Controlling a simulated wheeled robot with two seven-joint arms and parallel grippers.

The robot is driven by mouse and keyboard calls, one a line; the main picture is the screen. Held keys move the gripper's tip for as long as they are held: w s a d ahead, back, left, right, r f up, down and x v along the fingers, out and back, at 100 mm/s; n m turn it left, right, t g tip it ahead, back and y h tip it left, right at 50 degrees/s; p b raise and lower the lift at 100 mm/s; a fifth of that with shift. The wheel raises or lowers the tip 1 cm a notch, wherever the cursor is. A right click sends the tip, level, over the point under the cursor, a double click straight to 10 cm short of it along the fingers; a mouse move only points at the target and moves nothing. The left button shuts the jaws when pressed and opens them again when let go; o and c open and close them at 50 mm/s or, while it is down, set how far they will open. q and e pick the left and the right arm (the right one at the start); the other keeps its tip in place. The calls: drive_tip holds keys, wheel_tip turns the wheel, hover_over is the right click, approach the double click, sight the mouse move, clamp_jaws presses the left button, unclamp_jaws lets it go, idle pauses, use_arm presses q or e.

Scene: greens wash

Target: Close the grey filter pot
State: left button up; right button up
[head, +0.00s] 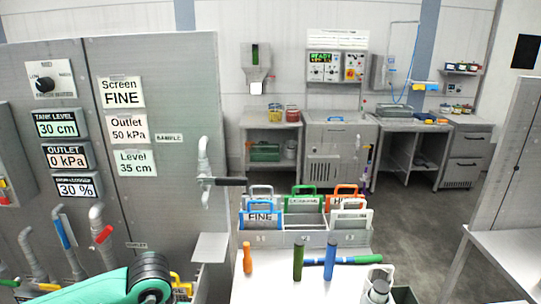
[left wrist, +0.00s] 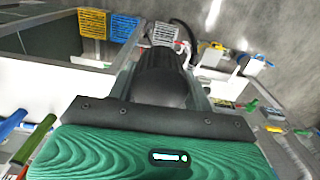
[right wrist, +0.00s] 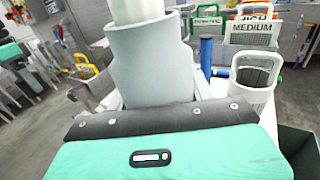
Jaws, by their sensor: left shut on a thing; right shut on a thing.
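My right gripper (right wrist: 155,112) is shut on a light grey, round, cup-like piece (right wrist: 150,65) in the right wrist view. A white cylinder (right wrist: 137,10) stands up out of its top. This may be the filter pot; I cannot tell for sure. My left gripper (left wrist: 165,110) is shut on a dark grey rounded piece (left wrist: 160,78) in the left wrist view. I cannot tell whether it is a part of the pot. In the head view, part of my left arm shows at the lower left; both held pieces are hidden or out of view there.
A white table (head: 270,288) holds orange, green and blue handled tools and a white handled container (head: 378,287). A grey rack (head: 305,238) of labelled screens stands behind. A grey panel (head: 180,90) with pipes is at left. The floor beyond is clear.

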drive_tip(key=shift+s+d+f+h, duration=0.25)
drive_tip(key=shift+d+h, duration=0.05)
drive_tip(key=shift+d, duration=0.25)
use_arm(q)
drive_tip(key=shift+s+a+f, duration=0.1)
drive_tip(key=shift+s+f, duration=0.05)
use_arm(e)
drive_tip(key=w+a+f+n+g+y, duration=0.2)
drive_tip(key=a+n+g+y, duration=0.5)
drive_tip(key=a, duration=0.8)
drive_tip(key=shift+w+a+f+n+g+y, duration=0.25)
drive_tip(key=shift+a+n+g+y, duration=0.15)
drive_tip(key=shift+g+y, duration=0.5)
use_arm(q)
drive_tip(key=w+d+r, duration=0.2)
drive_tip(key=d+r, duration=0.4)
drive_tip(key=d, duration=0.3)
drive_tip(key=w+d+r, duration=0.2)
drive_tip(key=d+r, duration=0.4)
drive_tip(key=d, duration=0.4)
drive_tip(key=w+d+r+m, duration=0.1)
drive_tip(key=w+d+r, duration=0.1)
drive_tip(key=d+r, duration=0.4)
drive_tip(key=d, duration=0.4)
drive_tip(key=shift+w, duration=0.25)
